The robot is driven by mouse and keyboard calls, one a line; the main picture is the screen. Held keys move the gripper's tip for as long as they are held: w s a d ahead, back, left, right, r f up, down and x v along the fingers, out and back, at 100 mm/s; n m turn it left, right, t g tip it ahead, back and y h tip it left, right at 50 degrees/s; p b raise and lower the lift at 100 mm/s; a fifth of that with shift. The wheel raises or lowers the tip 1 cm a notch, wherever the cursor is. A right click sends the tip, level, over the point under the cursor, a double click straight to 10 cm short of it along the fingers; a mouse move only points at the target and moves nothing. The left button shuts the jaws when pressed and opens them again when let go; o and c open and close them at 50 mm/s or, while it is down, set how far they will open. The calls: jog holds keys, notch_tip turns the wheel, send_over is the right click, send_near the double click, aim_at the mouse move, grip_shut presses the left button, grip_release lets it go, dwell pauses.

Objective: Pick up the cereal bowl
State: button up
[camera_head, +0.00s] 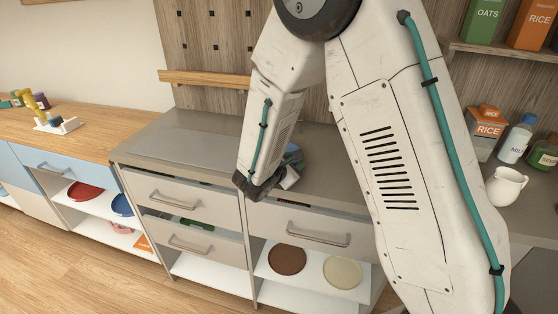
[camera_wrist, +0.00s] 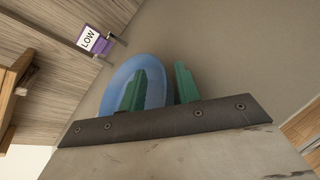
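The blue cereal bowl (camera_wrist: 118,82) shows in the wrist view on the grey counter, close to my gripper. My gripper (camera_wrist: 168,80) has two green fingers. One finger lies in front of the bowl and hides part of it. The other is just past the bowl's right edge, so this edge shows between the fingers. I cannot tell whether they touch it. In the head view my gripper (camera_head: 284,172) is low over the counter's front part, and a small bluish patch of the bowl (camera_head: 293,148) shows beside it. My arm hides much there.
A purple-and-white box marked LOW (camera_wrist: 90,38) stands beyond the bowl near the wooden back wall. A white jug (camera_head: 505,187), a milk bottle (camera_head: 516,142) and a rice box (camera_head: 487,130) stand at the right. The counter's left part (camera_head: 190,145) is clear.

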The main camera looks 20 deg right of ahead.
grip_shut()
jog(key=shift+r, duration=0.1)
